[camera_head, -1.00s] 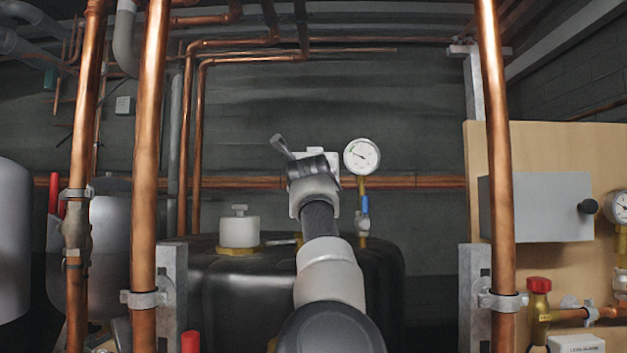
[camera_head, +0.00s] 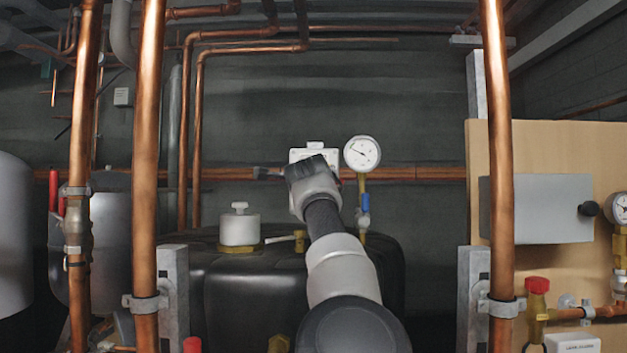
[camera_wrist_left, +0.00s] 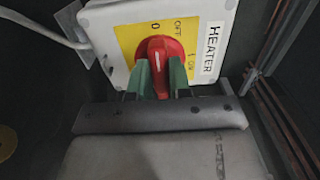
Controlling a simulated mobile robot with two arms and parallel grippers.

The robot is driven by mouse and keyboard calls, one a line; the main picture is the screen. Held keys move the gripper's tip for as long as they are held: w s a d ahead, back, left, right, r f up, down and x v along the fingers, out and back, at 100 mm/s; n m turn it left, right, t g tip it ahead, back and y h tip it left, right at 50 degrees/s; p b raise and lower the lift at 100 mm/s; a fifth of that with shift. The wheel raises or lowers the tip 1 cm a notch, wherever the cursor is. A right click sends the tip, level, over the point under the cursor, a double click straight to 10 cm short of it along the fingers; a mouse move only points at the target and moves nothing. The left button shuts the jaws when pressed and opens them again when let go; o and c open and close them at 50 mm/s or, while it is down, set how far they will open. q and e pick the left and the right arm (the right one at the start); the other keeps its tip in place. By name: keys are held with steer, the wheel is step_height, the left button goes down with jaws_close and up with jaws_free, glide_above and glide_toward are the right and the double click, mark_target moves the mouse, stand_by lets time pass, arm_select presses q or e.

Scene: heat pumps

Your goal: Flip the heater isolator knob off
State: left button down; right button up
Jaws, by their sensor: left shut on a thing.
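The heater isolator (camera_head: 315,150) is a white box on the far wall, mostly hidden behind my left gripper in the head view. The left wrist view shows its yellow plate (camera_wrist_left: 128,42) and red knob (camera_wrist_left: 158,68). My left gripper (camera_wrist_left: 157,82) has its two green fingers on either side of the knob and is shut on it. The knob's white line points up the picture, toward the 0 of the OFF mark. In the head view the left gripper (camera_head: 300,172) is in front of the box, and its fingertips are hidden. My right gripper is not in view.
A round gauge (camera_head: 362,153) stands just right of the isolator. A black tank (camera_head: 260,285) is below. Vertical copper pipes (camera_head: 148,150) flank the arm on the left, and another copper pipe (camera_head: 499,170) stands on the right.

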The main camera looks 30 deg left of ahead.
arm_select(q)
steer(key=shift+f+n, duration=0.1)
steer(key=shift+n, duration=0.2)
steer(key=c, duration=1)
jaws_free()
steer(key=shift+s, duration=0.1)
steer(key=shift+c, duration=0.2)
